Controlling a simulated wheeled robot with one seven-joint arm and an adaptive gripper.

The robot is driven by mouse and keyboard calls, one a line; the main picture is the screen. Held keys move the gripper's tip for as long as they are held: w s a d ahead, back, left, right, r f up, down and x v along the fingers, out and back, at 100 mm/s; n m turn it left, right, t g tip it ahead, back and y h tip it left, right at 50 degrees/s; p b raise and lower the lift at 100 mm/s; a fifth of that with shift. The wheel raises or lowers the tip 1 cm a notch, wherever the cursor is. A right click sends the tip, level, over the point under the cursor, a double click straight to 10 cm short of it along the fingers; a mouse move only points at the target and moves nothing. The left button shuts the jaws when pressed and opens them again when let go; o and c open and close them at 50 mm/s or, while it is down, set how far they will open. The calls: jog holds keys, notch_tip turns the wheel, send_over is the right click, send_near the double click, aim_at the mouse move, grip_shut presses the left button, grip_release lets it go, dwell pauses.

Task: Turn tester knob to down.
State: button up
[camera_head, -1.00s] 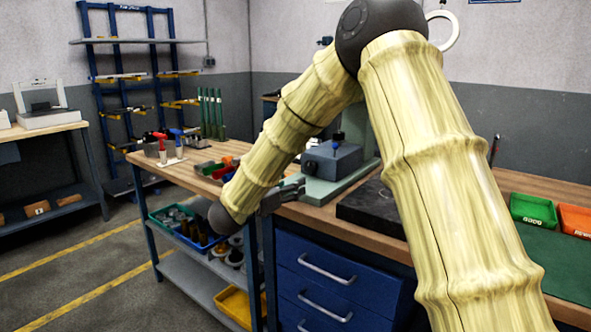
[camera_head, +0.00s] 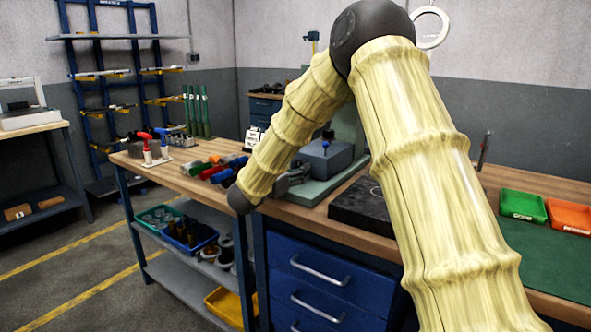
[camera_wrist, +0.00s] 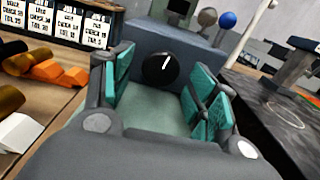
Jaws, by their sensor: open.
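The tester (camera_head: 327,158) is a blue-grey box on a pale green base, standing on the wooden bench. In the wrist view its front face (camera_wrist: 205,62) carries a round black knob (camera_wrist: 160,69) with a white pointer line. The line points up and slightly right in that tilted picture. My gripper (camera_wrist: 162,90) is open, its teal-padded fingers on either side of the knob in the picture, with no visible contact. In the head view my gripper (camera_head: 292,178) is in front of the tester, and my arm hides the knob.
A dark flat plate (camera_head: 362,207) lies right of the tester. Green (camera_head: 522,205) and orange (camera_head: 570,217) trays sit far right. In the wrist view, label cards (camera_wrist: 70,22) stand behind.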

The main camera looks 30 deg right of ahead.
jog(key=shift+w+d, duration=0.1)
jog(key=shift+d, duration=0.25)
jog(key=c, duration=1)
jog(key=shift+f+n+b, duration=0.15)
jog(key=shift+n+b, duration=0.35)
jog(key=shift+b, duration=0.3)
jog(key=shift+n+b, duration=0.45)
jog(key=shift+n, duration=0.15)
jog(key=shift+r, duration=0.2)
jog(key=o, duration=1)
